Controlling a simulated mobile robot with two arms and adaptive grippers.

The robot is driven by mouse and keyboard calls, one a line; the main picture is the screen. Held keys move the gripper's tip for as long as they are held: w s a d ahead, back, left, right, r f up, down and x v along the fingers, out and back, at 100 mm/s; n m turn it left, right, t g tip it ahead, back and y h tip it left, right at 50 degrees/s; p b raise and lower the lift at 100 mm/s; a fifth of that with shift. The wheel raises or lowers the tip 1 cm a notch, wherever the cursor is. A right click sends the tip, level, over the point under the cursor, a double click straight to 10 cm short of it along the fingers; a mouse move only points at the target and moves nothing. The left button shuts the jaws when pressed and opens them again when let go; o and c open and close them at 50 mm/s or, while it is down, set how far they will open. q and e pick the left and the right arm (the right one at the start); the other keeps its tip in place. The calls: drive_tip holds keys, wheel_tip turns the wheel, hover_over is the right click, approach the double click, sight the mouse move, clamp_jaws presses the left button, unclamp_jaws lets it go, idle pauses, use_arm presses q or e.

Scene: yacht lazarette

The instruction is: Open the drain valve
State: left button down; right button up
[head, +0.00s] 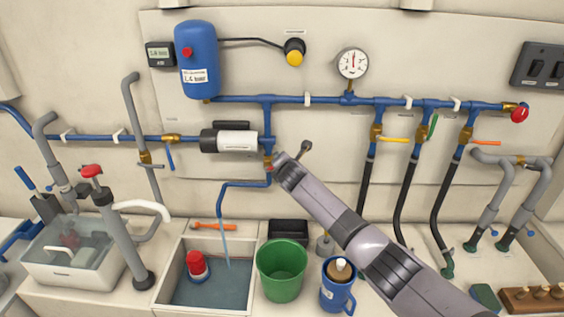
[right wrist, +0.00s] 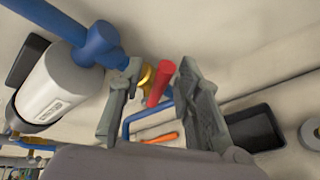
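The drain valve is a small brass valve (head: 268,161) under the blue pipe, beside the white-and-black pump. A blue outlet pipe (head: 234,184) runs from it down over a sink basin (head: 180,258). A thin light-blue stream falls from the pipe's end into the basin. In the right wrist view the valve's brass body (right wrist: 145,76) and red handle (right wrist: 160,84) show between my fingers. My right gripper (right wrist: 158,98) is open, one finger on each side of the handle, with gaps visible. In the head view my right gripper (head: 291,160) partly covers the valve area. My left gripper is not in view.
The pump (head: 236,141) sits close left of the valve. A green bucket (head: 281,272) and blue jug (head: 338,290) stand below, near my right arm. Valves with yellow (head: 394,140), green (head: 433,127) and orange (head: 486,143) handles are on the right. A red-capped item (head: 197,267) is in the basin.

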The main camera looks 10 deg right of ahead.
drive_tip(key=shift+s, duration=0.15)
drive_tip(key=v, duration=1.1)
drive_tip(key=shift+s+r, duration=0.15)
drive_tip(key=shift+s, duration=0.2)
drive_tip(key=shift+a, duration=0.1)
idle(0.9)
